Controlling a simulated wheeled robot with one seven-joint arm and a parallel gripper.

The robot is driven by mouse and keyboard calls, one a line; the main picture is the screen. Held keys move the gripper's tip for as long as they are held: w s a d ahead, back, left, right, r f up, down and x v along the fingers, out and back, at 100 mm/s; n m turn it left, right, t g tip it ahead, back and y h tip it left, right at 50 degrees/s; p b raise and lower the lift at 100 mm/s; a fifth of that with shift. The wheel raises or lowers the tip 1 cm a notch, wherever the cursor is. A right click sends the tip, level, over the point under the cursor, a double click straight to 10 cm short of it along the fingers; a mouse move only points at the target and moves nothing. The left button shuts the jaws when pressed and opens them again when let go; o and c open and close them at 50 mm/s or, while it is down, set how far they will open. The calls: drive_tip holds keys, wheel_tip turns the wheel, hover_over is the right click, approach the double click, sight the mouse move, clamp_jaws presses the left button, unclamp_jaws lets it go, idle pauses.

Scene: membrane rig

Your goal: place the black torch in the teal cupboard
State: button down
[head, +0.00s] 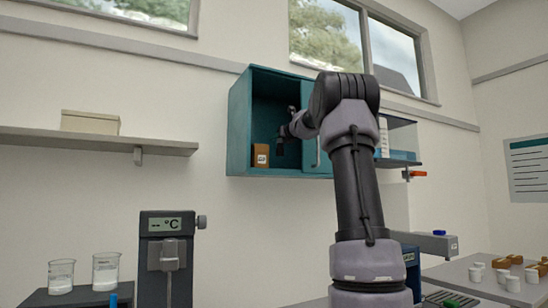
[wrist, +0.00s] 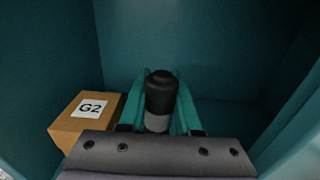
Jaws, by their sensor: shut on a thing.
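The teal cupboard (head: 238,125) hangs on the wall, its left side open and a teal door panel to the right of the opening. My gripper (wrist: 160,108) is inside the cupboard, shut on the black torch (wrist: 161,88). The torch stands between the two teal fingers in the wrist view, with a grey band low on it. In the head view my gripper (head: 281,140) is at the opening, and my arm hides part of the cupboard. Whether the torch touches the cupboard floor cannot be told.
A brown box marked G2 (wrist: 88,118) stands in the cupboard just left of my gripper; it also shows in the head view (head: 261,155). The cupboard floor right of the torch looks clear. A shelf (head: 90,141) with a cream box (head: 90,122) is at the left.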

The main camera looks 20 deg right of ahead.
drive_tip(key=shift+f, duration=2.75)
drive_tip(key=shift+f, duration=0.1)
drive_tip(key=c, duration=0.6)
unclamp_jaws()
